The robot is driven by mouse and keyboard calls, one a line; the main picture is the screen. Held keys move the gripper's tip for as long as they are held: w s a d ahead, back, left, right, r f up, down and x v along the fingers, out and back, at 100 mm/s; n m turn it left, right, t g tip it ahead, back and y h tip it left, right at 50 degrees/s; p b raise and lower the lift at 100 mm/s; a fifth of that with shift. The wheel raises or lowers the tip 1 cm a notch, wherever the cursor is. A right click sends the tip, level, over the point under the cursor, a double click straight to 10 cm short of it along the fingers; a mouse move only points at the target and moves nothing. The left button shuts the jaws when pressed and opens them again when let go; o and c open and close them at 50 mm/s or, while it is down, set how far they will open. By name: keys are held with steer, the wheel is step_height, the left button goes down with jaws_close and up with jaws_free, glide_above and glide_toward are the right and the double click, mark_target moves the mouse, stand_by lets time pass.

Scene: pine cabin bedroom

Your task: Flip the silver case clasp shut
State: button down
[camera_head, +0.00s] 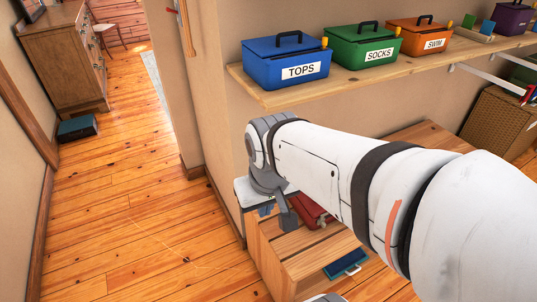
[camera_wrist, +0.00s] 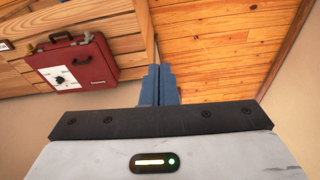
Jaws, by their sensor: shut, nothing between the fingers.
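A red case (camera_wrist: 100,66) with a handle on top and a pale dial-like patch shows at the upper left of the wrist view. Small metal-looking fittings sit at its top edge, but I cannot tell whether a silver clasp there is open or shut. In the head view, the red case (camera_head: 312,211) is on a wooden bench (camera_head: 297,250), partly hidden by my arm. My gripper (camera_wrist: 158,72) has its blue fingers together and empty, to the right of the case and apart from it in the wrist view.
A shelf (camera_head: 290,97) above carries a blue TOPS box (camera_head: 285,65), a green SOCKS box (camera_head: 362,48) and an orange SWIM box (camera_head: 418,38). A blue-framed item (camera_head: 346,263) is at the bench's front.

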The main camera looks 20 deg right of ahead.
mark_target(322, 226)
steer(key=w+d+f+n+g+h+b, duration=0.1)
steer(key=d+f+n+g+h+b, duration=0.2)
steer(key=f, duration=0.4)
steer(key=w+d+f+n+g+h+b, duration=0.1)
steer(key=d+f+n+g+h+b, duration=0.15)
steer(key=f+b, duration=0.4)
steer(key=w+d+f+n+g+h+b, duration=0.1)
steer(key=w+d+f+g+h+b, duration=0.15)
steer(key=f, duration=0.65)
steer(key=w+d+f+n+t+h+b, duration=0.1)
steer(key=w+f+n+t+h+b, duration=0.1)
steer(key=f, duration=0.5)
steer(key=w+d+f+n+t+h+b, duration=0.1)
steer(key=w+f+n+t+h+b, duration=0.1)
steer(key=f+n, duration=0.4)
steer(key=w+d+f+n+t+h+b, duration=0.1)
steer(key=w+f+n+h+b, duration=0.3)
steer(key=f, duration=0.4)
steer(key=shift+w+d+f+t+h+b, duration=0.15)
steer(key=shift+w+d+t+h+b, duration=0.05)
steer(key=shift+t+h+b, duration=0.25)
steer(key=shift+w+d+f+t+h+b, duration=0.2)
steer(key=shift+t+h, duration=0.15)
steer(key=shift+h, duration=0.2)
steer(key=shift+r, duration=0.1)
